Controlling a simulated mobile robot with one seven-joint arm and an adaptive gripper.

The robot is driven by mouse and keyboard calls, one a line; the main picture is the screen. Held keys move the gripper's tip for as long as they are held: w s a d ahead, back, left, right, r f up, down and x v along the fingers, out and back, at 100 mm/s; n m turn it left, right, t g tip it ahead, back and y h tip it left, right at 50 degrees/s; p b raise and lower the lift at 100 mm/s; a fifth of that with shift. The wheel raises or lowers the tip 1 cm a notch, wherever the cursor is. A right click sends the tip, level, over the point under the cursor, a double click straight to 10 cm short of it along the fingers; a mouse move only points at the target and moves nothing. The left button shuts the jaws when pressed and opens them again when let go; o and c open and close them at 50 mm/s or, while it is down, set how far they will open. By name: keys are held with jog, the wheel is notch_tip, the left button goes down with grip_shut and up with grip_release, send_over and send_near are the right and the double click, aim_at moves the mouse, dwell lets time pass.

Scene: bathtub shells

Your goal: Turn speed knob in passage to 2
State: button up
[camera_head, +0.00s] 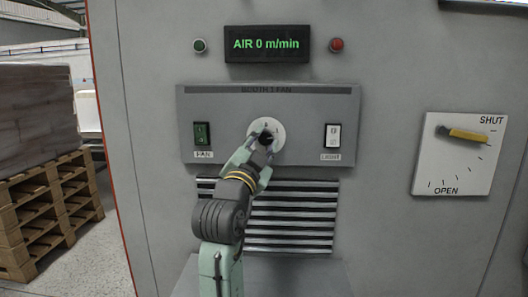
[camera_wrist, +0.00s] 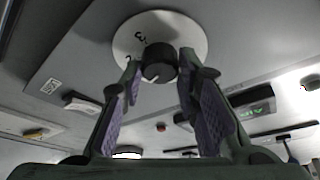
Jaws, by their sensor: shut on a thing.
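The dark speed knob (camera_head: 266,137) sits at the centre of a round white dial (camera_head: 280,126) on the grey fan panel. In the wrist view the knob (camera_wrist: 159,62) is between my two fingers, with the dial (camera_wrist: 190,33) behind it. My gripper (camera_head: 260,147) is shut on the knob; it also shows in the wrist view (camera_wrist: 160,80). A few dial digits show there, a 3 among them; the knob's pointer is not clear. The display (camera_head: 267,44) above reads "AIR 0 m/min".
Slatted vents (camera_head: 300,213) lie below. A yellow lever (camera_head: 468,134) on a SHUT/OPEN plate is farther right. Wooden pallets (camera_head: 45,215) stand at left.

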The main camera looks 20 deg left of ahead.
jog(key=m+h+b, duration=0.1)
jog(key=m, duration=0.1)
jog(key=m+g+h, duration=0.1)
jog(key=m, duration=0.2)
jog(key=shift+a+m+b, duration=0.15)
jog(key=shift+m+b, duration=0.15)
jog(key=shift+b, duration=0.1)
jog(key=shift+r+m+g+h, duration=0.15)
jog(key=shift+m+g, duration=0.35)
jog(key=shift+m, duration=0.55)
jog(key=shift+r+m+g+h, duration=0.1)
jog(key=shift+m+g+h, duration=0.3)
jog(key=shift+m, duration=0.65)
jog(key=o, duration=1.2)
jog(key=shift+c, duration=0.2)
jog(key=s+a, duration=0.1)
jog(key=s, duration=1.1)
jog(key=shift+f, duration=0.4)
